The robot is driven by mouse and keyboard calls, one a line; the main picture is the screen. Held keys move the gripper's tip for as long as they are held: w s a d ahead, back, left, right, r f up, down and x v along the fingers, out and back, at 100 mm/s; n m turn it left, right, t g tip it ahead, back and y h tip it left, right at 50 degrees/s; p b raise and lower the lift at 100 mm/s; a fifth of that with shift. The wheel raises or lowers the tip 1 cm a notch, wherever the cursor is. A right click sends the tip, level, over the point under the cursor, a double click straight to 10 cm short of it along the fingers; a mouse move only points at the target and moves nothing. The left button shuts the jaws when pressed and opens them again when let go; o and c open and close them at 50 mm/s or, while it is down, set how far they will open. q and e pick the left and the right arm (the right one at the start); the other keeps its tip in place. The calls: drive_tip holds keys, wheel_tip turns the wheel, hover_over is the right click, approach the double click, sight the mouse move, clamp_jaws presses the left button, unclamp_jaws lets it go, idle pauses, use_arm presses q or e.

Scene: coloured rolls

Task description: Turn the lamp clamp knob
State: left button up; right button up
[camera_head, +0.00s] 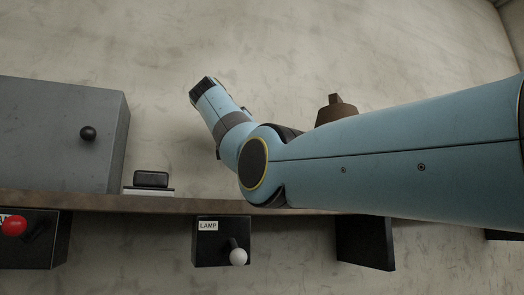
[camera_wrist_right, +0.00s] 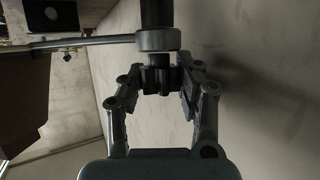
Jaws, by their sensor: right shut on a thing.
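The dark lobed knob (camera_wrist_right: 158,80) sits at the end of a grey collar (camera_wrist_right: 157,40) in the right wrist view. A metal rod (camera_wrist_right: 95,41) runs left from the collar, and a black post (camera_wrist_right: 155,12) continues beyond it. My right gripper (camera_wrist_right: 164,79) has its two fingers on either side of the knob and is shut on it. In the head view my right arm comes in from the right and bends up and away; its fingers and the knob cannot be made out there. My left gripper is in neither view.
A shelf (camera_head: 90,202) crosses the head view, bearing a grey cabinet (camera_head: 60,140) and a black-handled item (camera_head: 150,181). Below hang a LAMP switch box (camera_head: 207,250) with a white-tipped lever, a red-knobbed box (camera_head: 40,252) and a dark panel (camera_head: 365,245). A brown object (camera_head: 336,112) stands behind my arm.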

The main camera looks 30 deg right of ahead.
drive_tip(key=shift+m+g, duration=0.3)
idle(0.4)
drive_tip(key=o, duration=1.2)
